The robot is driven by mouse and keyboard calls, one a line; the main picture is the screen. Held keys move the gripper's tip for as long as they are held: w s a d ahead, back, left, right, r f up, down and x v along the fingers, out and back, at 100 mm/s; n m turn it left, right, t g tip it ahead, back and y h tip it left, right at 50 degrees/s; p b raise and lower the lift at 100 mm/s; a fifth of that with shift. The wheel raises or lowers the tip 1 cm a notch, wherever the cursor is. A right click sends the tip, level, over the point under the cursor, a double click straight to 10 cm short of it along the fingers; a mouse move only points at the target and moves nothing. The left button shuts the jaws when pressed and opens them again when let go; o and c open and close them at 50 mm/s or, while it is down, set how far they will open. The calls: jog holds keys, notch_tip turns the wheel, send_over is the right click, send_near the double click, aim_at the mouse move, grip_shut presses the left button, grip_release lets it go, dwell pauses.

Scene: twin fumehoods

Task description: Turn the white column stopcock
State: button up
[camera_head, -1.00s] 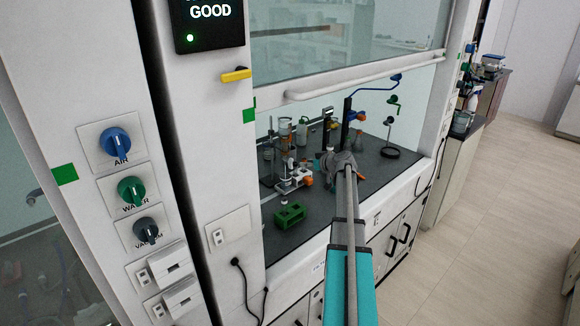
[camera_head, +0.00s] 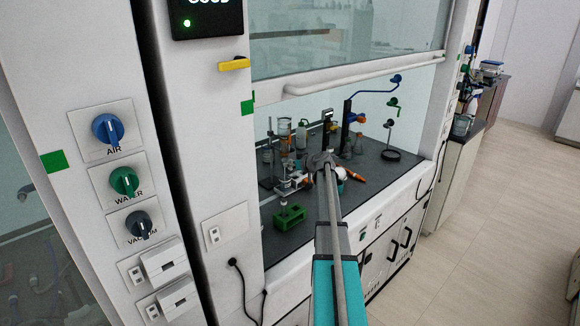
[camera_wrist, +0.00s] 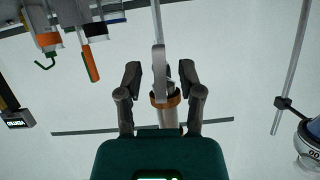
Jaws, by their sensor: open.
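My gripper (camera_wrist: 161,88) is open in the wrist view, with one dark finger on each side of a narrow upright column (camera_wrist: 168,116) with an orange ring. A grey-white piece (camera_wrist: 159,75) stands in front of the column between the fingers; I cannot tell whether it is the stopcock's handle. I see a gap on both sides, with no clear contact. In the head view my gripper (camera_head: 319,160) is over the fumehood bench, and the arm and gripper hide what is behind them. The white stopcock cannot be made out there.
A green rack (camera_head: 289,215) stands at the bench's front left. An orange-handled tool (camera_head: 353,174) lies right of my gripper. Several bottles and stands crowd the back left. The raised sash (camera_head: 350,75) is above. A rod (camera_wrist: 291,70) stands right in the wrist view.

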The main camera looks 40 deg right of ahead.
jog(key=shift+c, duration=0.2)
grip_shut()
dwell(0.4)
jog(key=m+y+b, duration=0.1)
jog(key=m+y, duration=0.1)
jog(key=shift+d+f+m, duration=0.1)
jog(key=shift+d+m, duration=0.05)
jog(key=shift+m, duration=0.15)
jog(key=m+y+b, duration=0.2)
jog(key=m, duration=0.1)
jog(key=shift+f, duration=0.15)
jog(key=m+t+y+b, duration=0.1)
jog(key=m+y+b, duration=0.1)
jog(key=m+b, duration=0.1)
jog(key=shift+f+m, duration=0.1)
jog(key=shift+m, duration=0.6)
jog(key=shift+m+t+y+b, duration=0.4)
jog(key=shift+m+t+b, duration=0.4)
jog(key=shift+m, duration=0.6)
